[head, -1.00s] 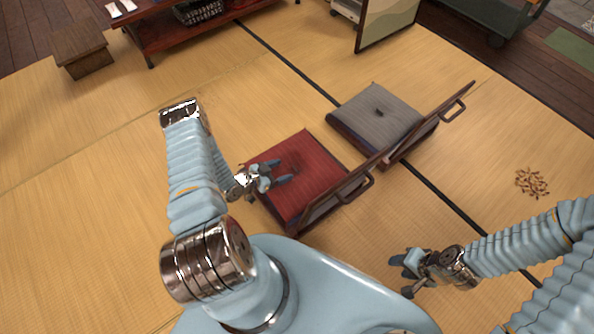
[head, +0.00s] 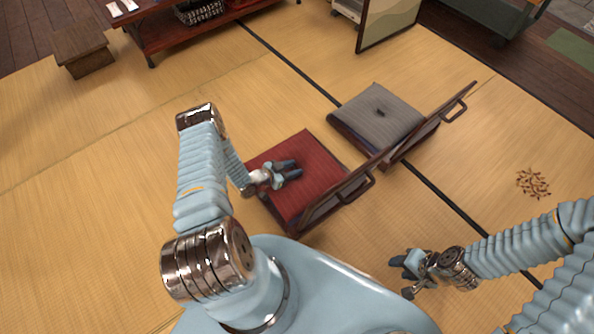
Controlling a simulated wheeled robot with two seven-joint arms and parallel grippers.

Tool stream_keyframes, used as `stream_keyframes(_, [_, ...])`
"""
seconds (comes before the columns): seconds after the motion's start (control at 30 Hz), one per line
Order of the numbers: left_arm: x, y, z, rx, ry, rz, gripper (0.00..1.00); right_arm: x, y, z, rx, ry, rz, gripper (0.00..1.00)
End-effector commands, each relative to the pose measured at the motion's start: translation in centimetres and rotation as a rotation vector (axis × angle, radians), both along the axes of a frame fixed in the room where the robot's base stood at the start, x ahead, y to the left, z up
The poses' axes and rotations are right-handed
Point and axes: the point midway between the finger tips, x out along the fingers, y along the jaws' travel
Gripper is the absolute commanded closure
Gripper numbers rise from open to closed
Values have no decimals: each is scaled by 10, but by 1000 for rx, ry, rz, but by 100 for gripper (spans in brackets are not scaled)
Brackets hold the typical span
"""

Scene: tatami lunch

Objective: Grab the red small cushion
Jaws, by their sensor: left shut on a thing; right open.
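The red cushion (head: 316,165) lies flat on the seat of the nearer legless floor chair, in the middle of the head view. My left gripper (head: 292,170) is over the cushion's middle, with its two fingers close together and shut on the cushion. The small pinched part is hidden by the fingers. My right gripper (head: 402,276) is open and empty, low over the mat to the right of the red cushion's chair.
A grey cushion (head: 378,115) sits on a second floor chair (head: 430,127) beyond the red one. The chair back (head: 345,192) stands right of the red cushion. The left tatami is clear.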

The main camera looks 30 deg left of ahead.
Motion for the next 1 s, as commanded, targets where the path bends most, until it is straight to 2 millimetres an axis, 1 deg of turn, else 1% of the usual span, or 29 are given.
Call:
stream_keyframes(0.03, [0,0,0,0,0,0,94,0,0,0,0,0,0,57])
stream_keyframes(0.07, [0,0,0,0,0,0,99,0,0,0,0,0,0,57])
stream_keyframes(0.1, [0,0,0,0,0,0,100,0,0,0,0,0,0,57])
stream_keyframes(0.3, [0,0,1,0,-2,0,100,0,0,0,0,0,0,57])
stream_keyframes(0.4, [1,0,9,0,-2,0,100,0,0,2,0,0,0,57])
stream_keyframes(0.47, [1,1,19,0,-4,-1,100,0,0,5,-1,-1,0,57])
stream_keyframes(0.7, [1,1,71,0,-3,1,100,0,-1,14,-3,-2,-2,57])
stream_keyframes(0.87, [1,1,99,0,-2,1,100,0,-1,19,-3,-2,-1,57])
stream_keyframes(0.97, [1,1,122,1,-4,0,100,-1,1,29,0,-1,2,57])
stream_keyframes(1.0, [2,1,134,1,-4,1,100,-1,2,35,2,0,4,57])
